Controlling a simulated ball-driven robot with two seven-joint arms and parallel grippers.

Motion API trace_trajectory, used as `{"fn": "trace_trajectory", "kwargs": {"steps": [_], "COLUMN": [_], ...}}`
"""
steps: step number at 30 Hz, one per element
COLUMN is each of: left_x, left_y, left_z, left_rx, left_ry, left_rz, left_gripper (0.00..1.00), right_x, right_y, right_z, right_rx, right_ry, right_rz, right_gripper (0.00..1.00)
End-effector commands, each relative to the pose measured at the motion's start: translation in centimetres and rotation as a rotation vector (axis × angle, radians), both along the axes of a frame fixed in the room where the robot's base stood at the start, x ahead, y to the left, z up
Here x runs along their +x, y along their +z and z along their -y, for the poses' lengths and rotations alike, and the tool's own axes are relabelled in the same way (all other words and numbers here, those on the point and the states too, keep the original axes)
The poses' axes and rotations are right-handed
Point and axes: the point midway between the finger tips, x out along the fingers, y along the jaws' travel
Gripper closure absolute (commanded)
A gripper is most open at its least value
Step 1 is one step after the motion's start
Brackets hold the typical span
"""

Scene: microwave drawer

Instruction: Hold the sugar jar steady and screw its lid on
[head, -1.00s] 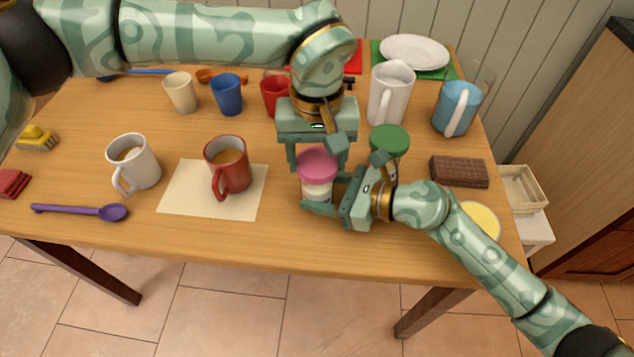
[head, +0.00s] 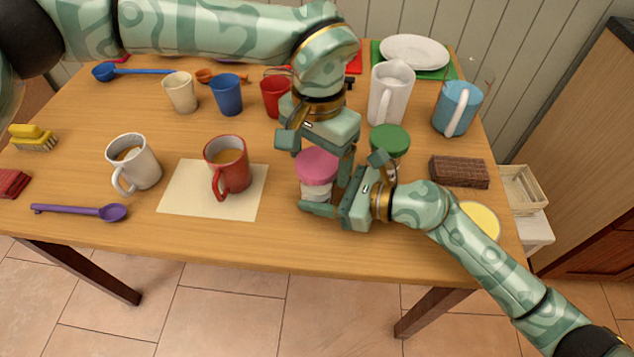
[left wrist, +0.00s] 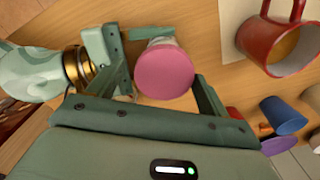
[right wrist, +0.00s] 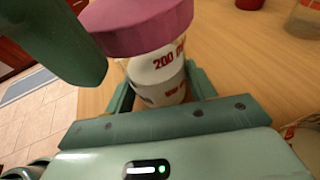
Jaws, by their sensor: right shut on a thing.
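The sugar jar (head: 314,190) is white, with red print in the right wrist view (right wrist: 157,75). It stands on the table near the front. Its pink lid (head: 317,165) sits on its top; whether the thread is engaged cannot be seen. My right gripper (head: 325,198) comes from the right and is shut around the jar's body, below the lid. My left gripper (head: 317,157) points down from above, its fingers on either side of the lid. In the left wrist view the fingers stand open around the lid (left wrist: 164,70), with a gap visible on one side.
A green-lidded jar (head: 389,139) stands close behind my right gripper. A red mug (head: 227,165) on a paper sheet (head: 180,195) is to the left, beside a white mug (head: 135,160). A white pitcher (head: 390,95) and brown block (head: 459,172) stand right. Table front is clear.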

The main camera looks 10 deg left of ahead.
Motion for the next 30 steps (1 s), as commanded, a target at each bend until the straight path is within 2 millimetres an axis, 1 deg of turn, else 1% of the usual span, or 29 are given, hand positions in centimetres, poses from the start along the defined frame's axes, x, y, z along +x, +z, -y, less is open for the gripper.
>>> {"fn": "trace_trajectory", "kwargs": {"steps": [2,4,9,14,18,23,27,30], "left_x": [0.04,0.06,0.08,0.08,0.09,0.1,0.09,0.09], "left_y": [-0.01,-0.02,-0.03,-0.03,-0.04,-0.04,-0.05,-0.05], "left_z": [-0.07,-0.11,-0.15,-0.18,-0.2,-0.21,-0.21,-0.21], "left_rx": [0.001,0.002,0.004,0.003,0.004,0.005,0.005,0.005], "left_ry": [0.011,0.076,0.335,0.484,0.7,0.847,1.059,1.175], "left_rz": [0.0,0.001,0.0,-0.001,-0.001,-0.001,-0.002,-0.003], "left_gripper": [0.21,0.21,0.21,0.21,0.21,0.21,0.21,0.21], "right_x": [0.05,0.06,0.09,0.11,0.11,0.11,0.11,0.12], "right_y": [-0.04,-0.04,-0.05,-0.06,-0.06,-0.07,-0.07,-0.08], "right_z": [0.07,0.1,0.14,0.16,0.18,0.18,0.18,0.18], "right_rx": [-0.001,-0.001,-0.002,-0.002,-0.002,-0.002,-0.002,-0.002], "right_ry": [-0.002,-0.002,-0.003,-0.004,-0.004,-0.004,-0.004,-0.004], "right_rz": [0.0,0.0,0.0,0.001,0.001,0.001,0.001,0.001], "right_gripper": [0.86,0.86,0.86,0.86,0.86,0.86,0.86,0.86]}}
